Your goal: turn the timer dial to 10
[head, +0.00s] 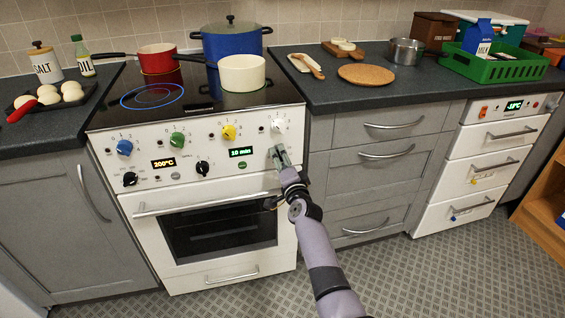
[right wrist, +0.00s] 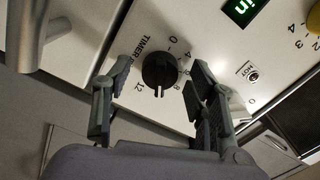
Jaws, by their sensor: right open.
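The black timer dial (right wrist: 160,70) shows in the right wrist view, on the white oven panel beside the word TIMER and a ring of numbers. Its lower end is toward the mark between 8 and 12. My right gripper (head: 279,154) is open at the right part of the panel. In the right wrist view its fingers (right wrist: 157,88) stand apart on either side of the dial, with gaps visible. My left gripper is not in view.
Another black knob (head: 203,167) is left of the display. Coloured hob knobs, such as the yellow one (head: 229,132) and white one (head: 278,126), sit above. The oven door handle (head: 205,203) runs below. Pots, such as the cream pot (head: 242,74), stand on the hob.

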